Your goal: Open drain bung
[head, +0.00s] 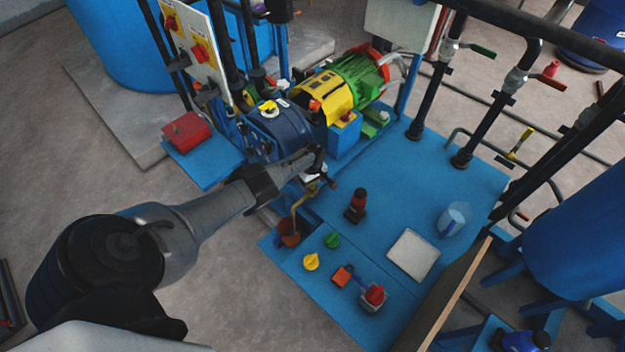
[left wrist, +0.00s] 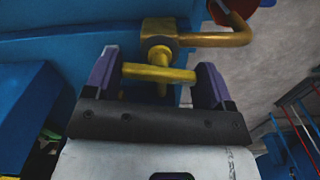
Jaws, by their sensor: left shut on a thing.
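The drain bung (left wrist: 158,73) is a brass T-shaped handle on a stem, set in a brass block (left wrist: 159,27) on the blue pump body in the left wrist view. My left gripper (left wrist: 160,66) has its two purple fingers at the ends of the crossbar and is shut on it. In the head view my left gripper (head: 318,172) is at the near end of the dark blue pump (head: 280,125), and the bung is too small and covered to make out there. A brass pipe (left wrist: 215,40) bends away from the block. My right gripper is not in view.
A brown-orange cup (head: 289,234) stands below the brass pipe's end. The blue bench (head: 420,185) carries a red-and-black bottle (head: 356,205), a white pad (head: 413,255), a clear beaker (head: 454,218) and several small coloured parts. Black pipes stand at the right.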

